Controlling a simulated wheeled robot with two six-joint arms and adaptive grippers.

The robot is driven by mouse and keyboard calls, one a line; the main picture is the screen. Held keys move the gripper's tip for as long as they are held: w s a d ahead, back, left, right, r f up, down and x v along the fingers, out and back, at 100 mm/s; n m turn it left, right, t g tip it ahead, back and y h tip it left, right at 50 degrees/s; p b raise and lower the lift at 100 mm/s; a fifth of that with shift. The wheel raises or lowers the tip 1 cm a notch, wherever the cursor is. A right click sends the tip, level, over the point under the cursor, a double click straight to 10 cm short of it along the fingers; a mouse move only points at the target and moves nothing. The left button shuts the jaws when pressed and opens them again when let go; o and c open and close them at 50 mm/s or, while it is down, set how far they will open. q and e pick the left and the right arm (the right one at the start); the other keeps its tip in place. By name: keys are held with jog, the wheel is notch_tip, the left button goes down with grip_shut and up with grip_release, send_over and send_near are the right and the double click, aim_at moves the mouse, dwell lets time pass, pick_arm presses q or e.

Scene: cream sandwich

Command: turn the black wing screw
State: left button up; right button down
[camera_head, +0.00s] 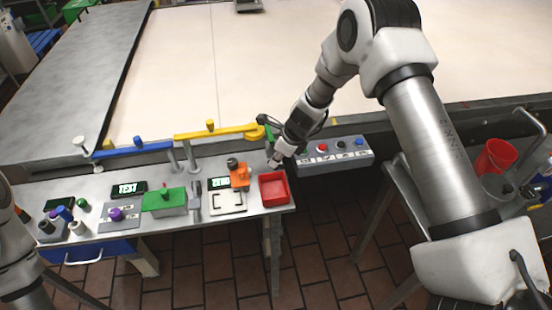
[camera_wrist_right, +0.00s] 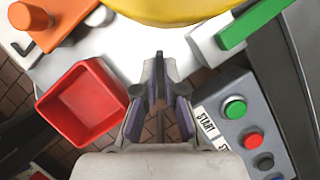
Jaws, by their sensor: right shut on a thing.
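My right gripper (camera_head: 275,160) reaches down to the steel side table, at the back right of the red open box. In the right wrist view, my right gripper (camera_wrist_right: 159,82) has its fingertips closed together on a small, thin dark piece (camera_wrist_right: 160,62), which I take to be the black wing screw. The fingers hide most of it, so its turn angle cannot be read. It sits just below a yellow rounded part (camera_wrist_right: 178,8). My left arm shows only at the left edge of the head view, and its gripper is out of view.
The red box (camera_head: 274,190) stands close to my right gripper. A control panel (camera_head: 335,151) with START and coloured buttons lies to its right. A yellow bar (camera_head: 215,132), an orange knob piece (camera_head: 239,175) and a green block (camera_head: 164,202) are to its left.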

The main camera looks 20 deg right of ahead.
jog(key=shift+s+f+m, duration=0.25)
jog(key=shift+m, duration=0.35)
jog(key=c, duration=1.3)
grip_release()
jog(key=shift+w+d+r, duration=0.1)
jog(key=shift+w+r, duration=0.05)
jog(key=v, duration=1.1)
jog(key=shift+s+r, duration=0.25)
jog(key=shift+r, duration=0.1)
